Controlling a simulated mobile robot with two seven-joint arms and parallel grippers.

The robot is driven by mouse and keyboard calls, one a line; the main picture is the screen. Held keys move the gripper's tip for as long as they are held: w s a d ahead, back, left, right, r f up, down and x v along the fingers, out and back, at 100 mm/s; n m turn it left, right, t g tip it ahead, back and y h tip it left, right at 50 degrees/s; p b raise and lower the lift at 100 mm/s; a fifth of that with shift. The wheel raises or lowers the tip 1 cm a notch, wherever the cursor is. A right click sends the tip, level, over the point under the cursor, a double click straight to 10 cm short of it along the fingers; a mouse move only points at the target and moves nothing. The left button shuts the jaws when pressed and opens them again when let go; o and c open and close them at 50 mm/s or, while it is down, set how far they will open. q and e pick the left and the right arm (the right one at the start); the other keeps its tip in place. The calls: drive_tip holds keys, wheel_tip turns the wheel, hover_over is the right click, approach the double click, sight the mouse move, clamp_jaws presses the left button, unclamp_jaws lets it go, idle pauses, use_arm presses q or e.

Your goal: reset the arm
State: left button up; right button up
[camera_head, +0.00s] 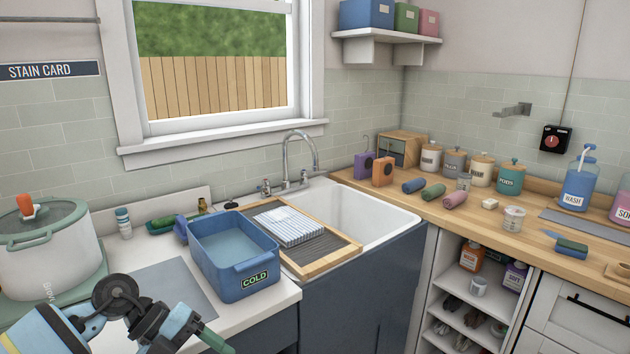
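My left arm enters at the lower left in the head view, with a light blue link and black joints. My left gripper (192,332) is low in front of the left counter, near the grey mat and the blue tub. A dark green piece (215,341) shows at its end; I cannot tell whether it is held or part of something behind. The fingertips are too small and partly cut off to show if they are open. My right arm and gripper are not in view.
The blue COLD tub (205,255) stands left of the white sink (375,217). A folded striped towel (288,226) lies on the wood-framed rack (333,251). A lidded pot (45,255) is at far left. Jars and rolled cloths line the right wooden counter (400,201).

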use_arm(q)
drive_tip(key=s+d+f+n+t+h+p, duration=0.1)
drive_tip(key=s+d+n+t+h, duration=0.25)
drive_tip(key=d+h, duration=0.2)
drive_tip(key=s+d+f+n+t+h, duration=0.1)
drive_tip(key=s+d+n+t+h, duration=0.25)
drive_tip(key=d, duration=0.35)
drive_tip(key=s+a+f+n+t+y+p, duration=0.1)
drive_tip(key=s+a+f+n+t+y, duration=0.35)
drive_tip(key=n, duration=0.45)
drive_tip(key=s+a+f+n+t+y, duration=0.25)
drive_tip(key=f+n+t+y, duration=0.25)
drive_tip(key=f+n+y, duration=0.3)
drive_tip(key=s+a+f+n+g+y, duration=0.2)
drive_tip(key=s+f, duration=0.3)
drive_tip(key=s, duration=0.4)
drive_tip(key=s+a+f+n+g+y, duration=0.2)
drive_tip(key=s+a+f+n+g, duration=0.1)
drive_tip(key=s, duration=0.6)
wheel_tip(320, 180, down, 3)
drive_tip(key=shift+a+r+n+g+p, duration=0.2)
drive_tip(key=shift+n+g+p, duration=0.15)
drive_tip(key=shift+n+g, duration=0.55)
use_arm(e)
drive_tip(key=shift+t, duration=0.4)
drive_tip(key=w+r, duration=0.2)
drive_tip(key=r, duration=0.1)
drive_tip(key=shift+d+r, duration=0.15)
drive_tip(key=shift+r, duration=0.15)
